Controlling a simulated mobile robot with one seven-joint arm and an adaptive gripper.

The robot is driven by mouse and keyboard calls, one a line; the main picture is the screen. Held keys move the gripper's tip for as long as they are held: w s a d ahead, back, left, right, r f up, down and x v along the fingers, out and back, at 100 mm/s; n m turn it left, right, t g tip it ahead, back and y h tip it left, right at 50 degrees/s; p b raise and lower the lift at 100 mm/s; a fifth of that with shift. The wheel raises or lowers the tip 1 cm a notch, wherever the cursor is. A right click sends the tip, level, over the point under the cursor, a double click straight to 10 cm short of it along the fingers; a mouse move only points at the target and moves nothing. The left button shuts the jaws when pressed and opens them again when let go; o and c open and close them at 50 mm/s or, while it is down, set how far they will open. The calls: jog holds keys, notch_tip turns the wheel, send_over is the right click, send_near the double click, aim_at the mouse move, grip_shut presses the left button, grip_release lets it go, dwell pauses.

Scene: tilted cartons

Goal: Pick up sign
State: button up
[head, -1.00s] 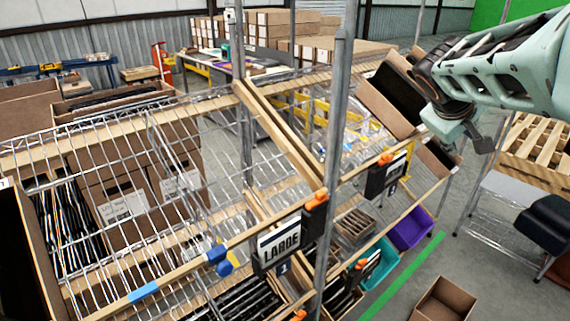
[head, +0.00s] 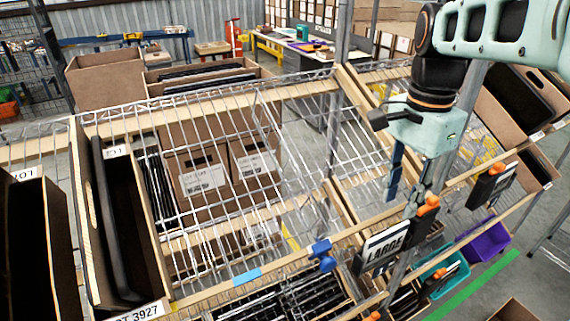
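A black-framed sign reading "LARGE" (head: 385,247) hangs tilted on the front rail of the wire rack, beside a grey post, with an orange clip (head: 429,205) near its upper right. A second dark sign with an orange clip (head: 490,186) hangs farther right on the rail. My gripper (head: 398,190) points down from the upper right, above and behind the "LARGE" sign in the picture, apart from it as far as I can tell. Its fingertips are small and partly merge with the post, so its opening is unclear. I see nothing held in it.
The wire shelf (head: 295,205) is largely bare in the middle. Tilted cartons stand at left (head: 120,225) and right (head: 515,95). A blue clamp (head: 322,254) sits on the front rail. Teal (head: 440,272) and purple (head: 484,238) bins are below right.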

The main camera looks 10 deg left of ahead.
aim_at(390, 230)
notch_tip(390, 230, down, 5)
jog(key=shift+s+a+r, duration=0.1)
jog(key=shift+s+a, duration=0.05)
jog(key=f, duration=0.5)
jog(key=shift+w+f, duration=0.2)
jog(key=shift+f, duration=0.15)
jog(key=shift+c, duration=0.5)
grip_shut()
